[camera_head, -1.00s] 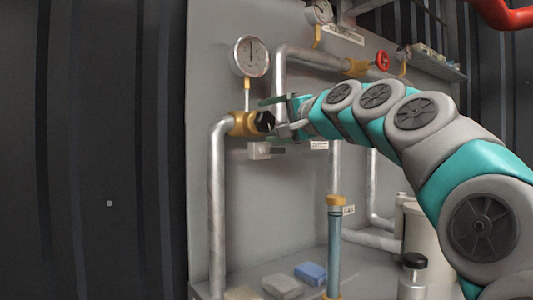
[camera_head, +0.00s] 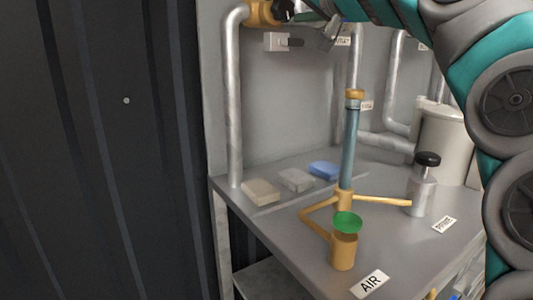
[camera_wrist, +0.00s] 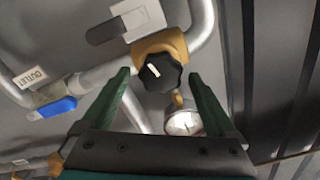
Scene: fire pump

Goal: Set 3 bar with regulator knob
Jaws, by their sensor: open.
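The regulator knob is black with a white mark, on a brass body. In the wrist view the knob (camera_wrist: 161,73) lies between the tips of my open gripper (camera_wrist: 160,75). A gap shows on both sides, so neither finger appears to touch it. The round pressure gauge (camera_wrist: 183,122) is below the knob, between the fingers; its reading is too small and oblique to tell. In the head view the knob (camera_head: 282,11) and brass body (camera_head: 260,13) are cut by the top edge. My gripper is only partly visible there, and the gauge is out of view.
A grey box with a dark lever (camera_head: 277,41) is below the regulator; it also shows in the wrist view (camera_wrist: 138,18). A blue-handled valve (camera_wrist: 57,106) is left of the fingers.

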